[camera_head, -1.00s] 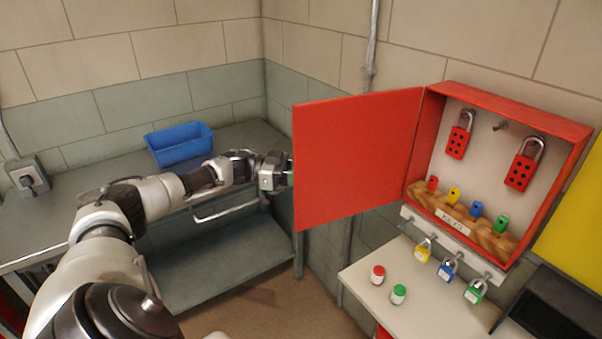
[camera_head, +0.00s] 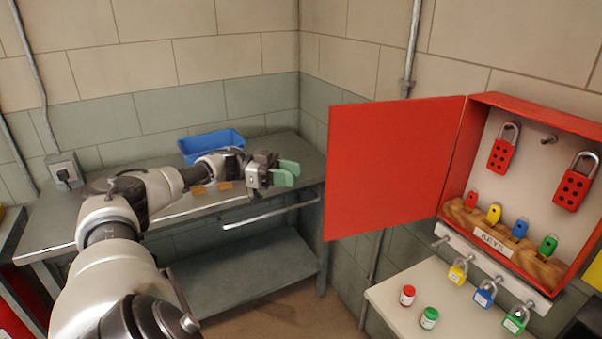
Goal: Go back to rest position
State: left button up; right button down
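My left arm reaches in from the lower left, and my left gripper (camera_head: 286,172) is in front of the grey metal table, left of the red cabinet door. Its green-tipped fingers point right and look slightly apart, with nothing seen between them. The red lockout cabinet (camera_head: 540,190) on the right wall stands open, its door (camera_head: 390,165) swung out to the left. The gripper is clear of the door's left edge. My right gripper is not in view.
A blue bin (camera_head: 210,142) stands on the grey table (camera_head: 180,205). Two red hasps hang in the cabinet above a wooden holder (camera_head: 505,240) with colored keys. Yellow, blue and green padlocks hang below. A red jar (camera_head: 407,295) and a green jar (camera_head: 429,318) stand on a white shelf (camera_head: 400,312).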

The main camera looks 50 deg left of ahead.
pick_arm(q)
jog(key=shift+f, duration=0.1)
dwell(0.5)
